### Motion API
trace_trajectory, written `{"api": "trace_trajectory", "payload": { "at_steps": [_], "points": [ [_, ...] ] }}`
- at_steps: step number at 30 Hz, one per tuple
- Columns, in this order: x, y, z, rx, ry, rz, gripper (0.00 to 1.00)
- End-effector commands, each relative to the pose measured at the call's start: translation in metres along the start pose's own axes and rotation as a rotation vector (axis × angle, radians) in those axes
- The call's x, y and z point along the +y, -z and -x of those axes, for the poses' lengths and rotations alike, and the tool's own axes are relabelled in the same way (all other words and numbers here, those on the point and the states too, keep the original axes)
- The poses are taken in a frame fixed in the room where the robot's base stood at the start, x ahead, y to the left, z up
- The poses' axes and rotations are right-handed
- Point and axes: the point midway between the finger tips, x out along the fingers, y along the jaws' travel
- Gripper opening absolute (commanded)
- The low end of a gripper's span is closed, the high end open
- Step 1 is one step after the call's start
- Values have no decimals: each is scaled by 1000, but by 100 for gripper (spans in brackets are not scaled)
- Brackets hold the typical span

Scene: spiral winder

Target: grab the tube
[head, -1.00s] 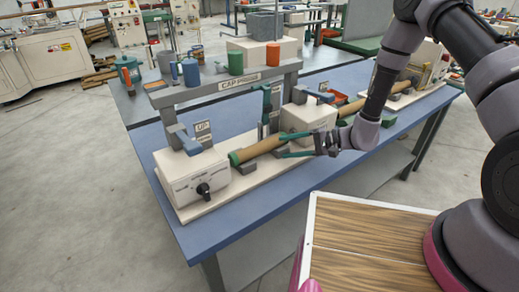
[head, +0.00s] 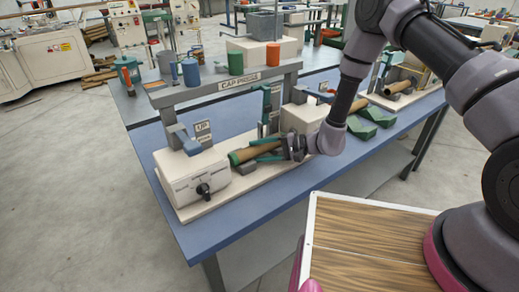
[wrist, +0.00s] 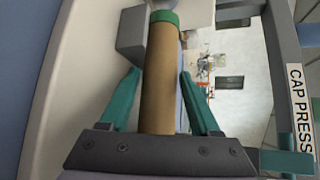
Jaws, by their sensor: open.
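The tube (head: 248,152) is a brown cylinder with a green cap on its left end. It lies on the cap press fixture on the blue table, between grey supports. It also shows in the wrist view (wrist: 158,85), upright in the picture with the green cap at the top. My gripper (head: 262,151) reaches it from the right. In the wrist view its two green fingers (wrist: 156,88) stand on either side of the tube, with a visible gap on the right side. The near end of the tube is hidden by the gripper's body.
A grey frame labelled CAP PRESS (head: 228,86) stands behind the tube. A white control box with a black knob (head: 191,178) is at the left. A grey block (wrist: 131,36) sits close to the tube's left side. Green wedges (head: 370,118) lie farther right.

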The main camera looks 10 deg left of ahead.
Motion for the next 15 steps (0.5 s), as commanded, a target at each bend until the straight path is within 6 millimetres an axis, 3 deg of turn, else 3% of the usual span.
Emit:
{"api": "trace_trajectory", "payload": {
  "at_steps": [1, 2, 6, 15],
  "points": [
    [0, 0, 0, 0, 0, 0, 63],
    [0, 0, 0, 0, 0, 0, 56],
    [0, 0, 0, 0, 0, 0, 2],
    [-2, 0, 1, 0, 0, 1, 0]
  ]
}}
